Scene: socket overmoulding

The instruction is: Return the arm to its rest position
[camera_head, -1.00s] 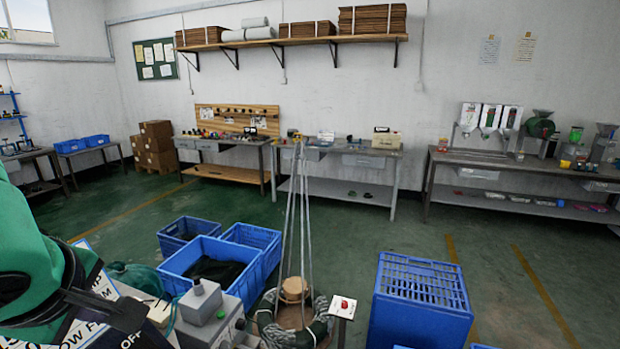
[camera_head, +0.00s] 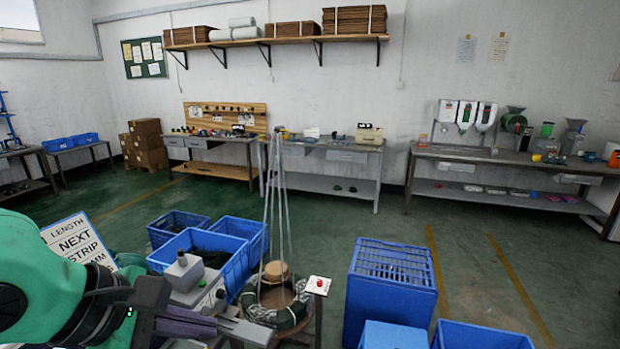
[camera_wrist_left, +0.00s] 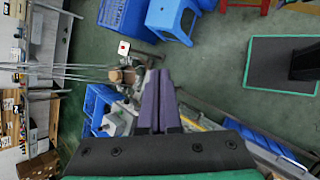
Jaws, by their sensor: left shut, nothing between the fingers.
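My left arm, green with a dark wrist, comes in from the lower left of the head view. Its gripper (camera_head: 257,334) is shut and empty, with the fingers pointing right, in front of the grey machine (camera_head: 192,280). In the left wrist view the purple-grey fingers (camera_wrist_left: 160,80) lie together with nothing between them. The cable coil (camera_head: 275,302) on its round stand is just beyond the fingertips in the head view. My right gripper does not show in either view.
A red-button box (camera_head: 317,285) stands right of the coil. Blue crates (camera_head: 205,248) lie behind the machine, and an upturned blue crate (camera_head: 392,295) stands to the right. A sign (camera_head: 78,243) stands beside my arm. Green floor is open toward the back benches (camera_head: 335,155).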

